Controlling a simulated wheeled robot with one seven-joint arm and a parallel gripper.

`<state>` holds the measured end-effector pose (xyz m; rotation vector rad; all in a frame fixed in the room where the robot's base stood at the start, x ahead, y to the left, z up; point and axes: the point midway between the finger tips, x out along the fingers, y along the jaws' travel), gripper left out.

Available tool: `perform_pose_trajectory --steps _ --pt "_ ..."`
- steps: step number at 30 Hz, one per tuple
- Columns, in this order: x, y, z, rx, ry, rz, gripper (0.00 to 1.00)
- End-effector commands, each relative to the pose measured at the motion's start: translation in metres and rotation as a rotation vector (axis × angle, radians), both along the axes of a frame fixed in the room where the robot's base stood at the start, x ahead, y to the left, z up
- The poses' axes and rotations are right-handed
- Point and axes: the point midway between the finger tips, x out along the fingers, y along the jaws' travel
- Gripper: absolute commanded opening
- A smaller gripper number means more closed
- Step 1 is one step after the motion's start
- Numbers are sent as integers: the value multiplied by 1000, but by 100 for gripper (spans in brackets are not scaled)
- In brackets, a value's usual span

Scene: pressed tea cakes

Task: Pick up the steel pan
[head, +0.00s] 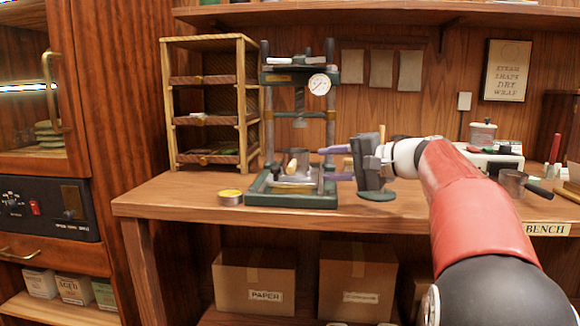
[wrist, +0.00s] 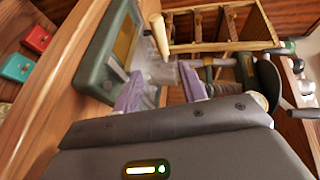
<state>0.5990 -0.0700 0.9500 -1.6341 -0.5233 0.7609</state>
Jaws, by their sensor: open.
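A grey steel vessel with a wide flat foot (head: 296,183), which I take for the steel pan, sits on the green base of the press. It also shows in the wrist view (wrist: 164,72), just beyond and between my purple fingers. A pale wooden handle (head: 292,166) stands at its side. My gripper (head: 325,164) is open and reaches left toward the vessel from the press's right side. The fingers (wrist: 161,88) are spread with nothing clearly held. I cannot tell whether they touch the vessel.
A slatted rack (head: 166,105) stands behind left. A steel pot with a dark handle (head: 513,181) stands far right. The bench front is clear.

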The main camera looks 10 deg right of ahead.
Motion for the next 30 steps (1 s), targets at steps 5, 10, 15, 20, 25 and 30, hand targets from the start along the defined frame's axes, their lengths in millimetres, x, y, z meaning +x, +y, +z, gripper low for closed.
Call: perform_pose_trajectory --steps 5,10,15,20,25,30 --pt "12 5 1 17 -12 3 41" --pt "24 20 -2 17 -11 3 41" --pt "39 42 -5 16 -10 5 41" --pt "51 53 -9 15 -10 3 41" --pt "54 55 -10 15 -10 0 41" --pt "54 55 -10 15 -10 0 34"
